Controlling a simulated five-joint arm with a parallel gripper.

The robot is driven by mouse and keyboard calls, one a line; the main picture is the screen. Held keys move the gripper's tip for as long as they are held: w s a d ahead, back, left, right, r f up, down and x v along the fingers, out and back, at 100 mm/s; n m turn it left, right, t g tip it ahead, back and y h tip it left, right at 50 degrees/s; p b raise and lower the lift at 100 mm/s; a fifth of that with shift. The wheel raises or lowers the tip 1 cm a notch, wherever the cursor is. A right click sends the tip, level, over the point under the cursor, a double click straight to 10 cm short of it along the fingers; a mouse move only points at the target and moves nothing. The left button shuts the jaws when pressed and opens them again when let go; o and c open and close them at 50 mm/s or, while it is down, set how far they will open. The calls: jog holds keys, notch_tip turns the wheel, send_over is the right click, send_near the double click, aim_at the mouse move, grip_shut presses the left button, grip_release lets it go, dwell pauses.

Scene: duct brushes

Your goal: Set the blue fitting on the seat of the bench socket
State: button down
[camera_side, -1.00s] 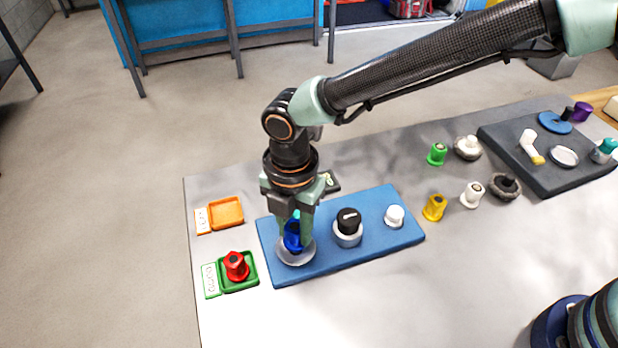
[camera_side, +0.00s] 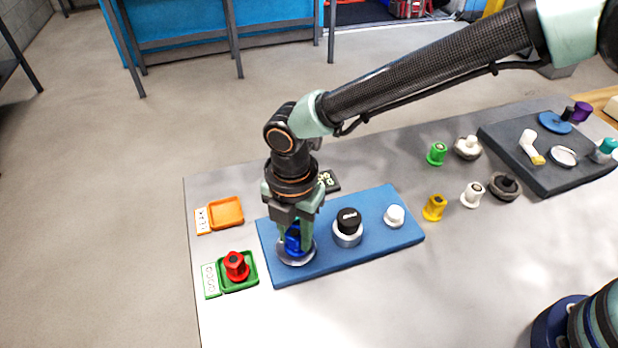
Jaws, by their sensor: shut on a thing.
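The blue fitting (camera_side: 293,243) is between the fingers of my gripper (camera_side: 292,236), which is shut on it. The fitting stands about upright, low over or on the round pale socket (camera_side: 297,259) at the left end of the blue bench plate (camera_side: 372,246). The fingers hide part of the fitting. I cannot tell from this view whether its underside touches the seat.
The plate also bears a black-topped piece (camera_side: 348,220) and a white piece (camera_side: 394,215). A red fitting (camera_side: 236,266) stands in a green tray (camera_side: 250,286) at left, near an empty orange tray (camera_side: 226,212). Several fittings and a dark board (camera_side: 510,150) lie right.

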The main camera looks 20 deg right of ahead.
aim_at(295, 232)
jog(key=shift+f, duration=0.35)
jog(key=c, duration=0.5)
grip_release()
notch_tip(295, 232, up, 12)
jog(key=f, duration=0.1)
jog(key=w+d+r+m+t, duration=0.1)
jog(key=w+d+r+m, duration=0.2)
jog(key=d+r+m, duration=0.55)
jog(key=s+d+r+m+t, duration=0.1)
jog(key=s+d+m+t, duration=0.1)
jog(key=d+m, duration=0.7)
jog(key=s+d+r+m+t, duration=0.1)
jog(key=s+d+m, duration=0.4)
jog(key=d, duration=1.4)
jog(key=m+t, duration=0.1)
jog(key=m, duration=0.3)
jog(key=shift+s+t, duration=0.25)
jog(key=shift+t, duration=0.05)
